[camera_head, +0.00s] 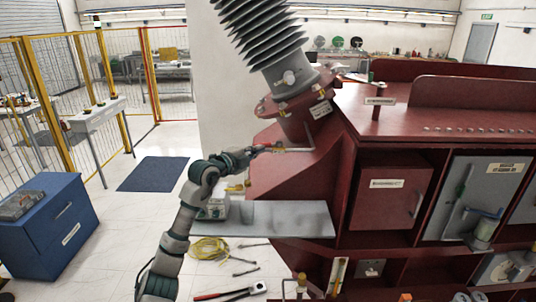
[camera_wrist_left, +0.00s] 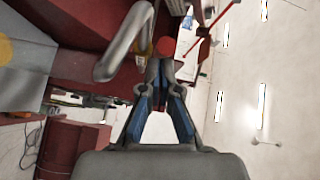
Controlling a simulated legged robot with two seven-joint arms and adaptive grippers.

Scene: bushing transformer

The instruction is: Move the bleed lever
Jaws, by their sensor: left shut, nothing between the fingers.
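A grey bent bar, which looks like the bleed lever (camera_head: 298,149), sticks out from the dark red housing below the ribbed bushing. In the left wrist view the bent bar (camera_wrist_left: 124,42) passes to the left of the fingertips, close to them. My left gripper (camera_head: 277,148) reaches in from the left at the height of the bar, near its free end. In the left wrist view the fingers (camera_wrist_left: 160,64) are shut and empty. A small red round end (camera_wrist_left: 165,46) shows just beyond the tips; I cannot tell whether they touch it. My right gripper is not in view.
The grey bushing (camera_head: 268,38) rises above the red transformer body (camera_head: 445,105). A grey shelf (camera_head: 270,218) juts out below my left gripper. A blue cabinet (camera_head: 45,235) stands at the left. Cable and tools lie on the floor.

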